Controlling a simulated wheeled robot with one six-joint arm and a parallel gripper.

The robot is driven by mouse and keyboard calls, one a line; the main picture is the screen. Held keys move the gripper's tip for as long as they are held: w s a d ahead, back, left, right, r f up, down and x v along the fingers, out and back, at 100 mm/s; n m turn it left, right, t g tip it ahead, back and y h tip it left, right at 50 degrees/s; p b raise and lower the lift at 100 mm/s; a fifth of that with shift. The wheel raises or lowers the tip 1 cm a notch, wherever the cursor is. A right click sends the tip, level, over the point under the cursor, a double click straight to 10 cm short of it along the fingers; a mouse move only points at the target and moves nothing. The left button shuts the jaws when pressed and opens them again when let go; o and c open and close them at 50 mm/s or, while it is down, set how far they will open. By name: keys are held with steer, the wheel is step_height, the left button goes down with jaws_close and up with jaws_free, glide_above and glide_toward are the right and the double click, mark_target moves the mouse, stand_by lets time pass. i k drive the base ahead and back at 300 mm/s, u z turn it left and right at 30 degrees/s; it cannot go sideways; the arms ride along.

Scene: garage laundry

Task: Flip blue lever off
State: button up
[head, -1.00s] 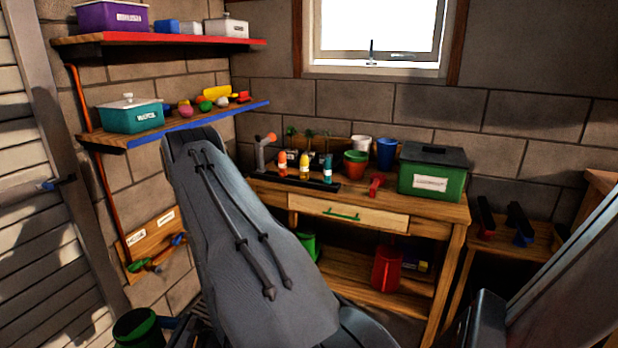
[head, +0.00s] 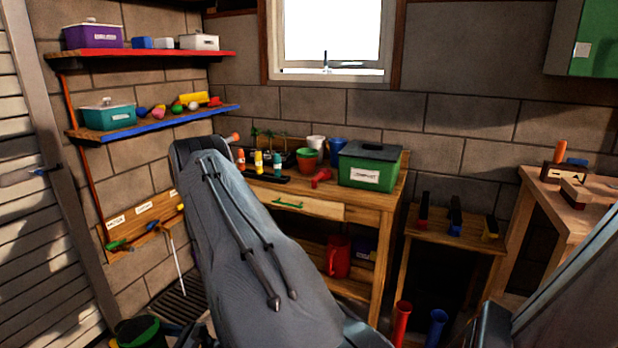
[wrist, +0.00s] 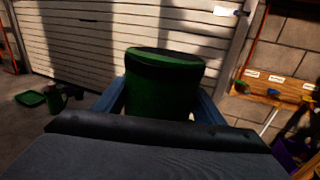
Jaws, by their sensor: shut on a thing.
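A wooden board (head: 145,222) with labels is on the brick wall at the left in the head view. It carries a green lever (head: 118,245), a small blue lever (head: 154,226) and a yellow one (head: 180,207). In the wrist view the blue lever (wrist: 273,93) is right of my gripper, between the green and yellow ones; its exact setting is too small to tell. My gripper (wrist: 158,100) has blue fingers shut on a green cylindrical container (wrist: 165,95) with a dark band. This container (head: 138,332) shows at the bottom left in the head view, apart from the board.
A slatted door (head: 40,220) stands left of the board. A white stick (head: 174,250) leans below it, over a dark floor grate (head: 182,298). A workbench (head: 385,215) is to the right.

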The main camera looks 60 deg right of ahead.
mark_target(149, 227)
steer(key=k, duration=0.15)
steer(key=z, duration=1.55)
steer(key=i, duration=0.95)
steer(key=u, duration=0.05)
